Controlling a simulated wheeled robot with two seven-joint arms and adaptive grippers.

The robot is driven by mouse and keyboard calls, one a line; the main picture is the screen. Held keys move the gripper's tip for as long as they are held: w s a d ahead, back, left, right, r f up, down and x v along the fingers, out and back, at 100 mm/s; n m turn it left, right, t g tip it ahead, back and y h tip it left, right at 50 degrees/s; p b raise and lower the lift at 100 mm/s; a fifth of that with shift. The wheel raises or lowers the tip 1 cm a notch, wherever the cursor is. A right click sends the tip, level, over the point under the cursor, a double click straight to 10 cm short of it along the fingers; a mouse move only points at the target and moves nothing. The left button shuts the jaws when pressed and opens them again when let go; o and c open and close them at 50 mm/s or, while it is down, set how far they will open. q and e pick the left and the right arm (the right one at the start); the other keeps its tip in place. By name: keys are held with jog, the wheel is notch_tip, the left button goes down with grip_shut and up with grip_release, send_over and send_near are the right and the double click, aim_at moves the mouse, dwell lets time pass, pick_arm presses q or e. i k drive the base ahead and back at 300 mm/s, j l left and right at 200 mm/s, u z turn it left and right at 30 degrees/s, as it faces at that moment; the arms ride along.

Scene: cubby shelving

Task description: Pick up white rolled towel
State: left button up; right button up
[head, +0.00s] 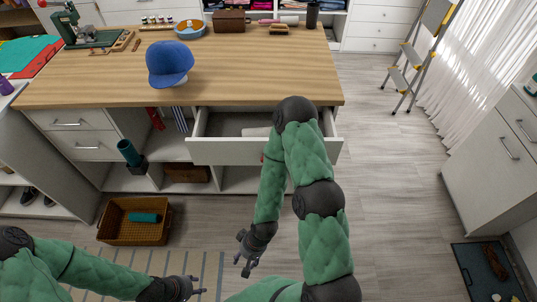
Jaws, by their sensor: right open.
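A pale, whitish object (256,131) lies in the open drawer (221,153) under the wooden counter. It is partly hidden behind my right arm, and I cannot tell for sure that it is a rolled towel. My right gripper (243,264) is open and empty, pointing down in front of the cabinet, below and apart from the drawer. My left gripper (199,288) is low at the bottom of the view over the striped rug, apparently open and empty, far from the drawer.
A blue cap (169,63) sits on the wooden counter (265,75). A brown basket (117,222) with a teal roll (144,217) stands on the floor at left. A teal cylinder (128,152) stands in a cubby. A stepladder (412,60) stands right; the floor between is clear.

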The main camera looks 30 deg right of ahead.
aim_at(261, 132)
jog(key=k+z, duration=0.1)
jog(key=z, duration=0.95)
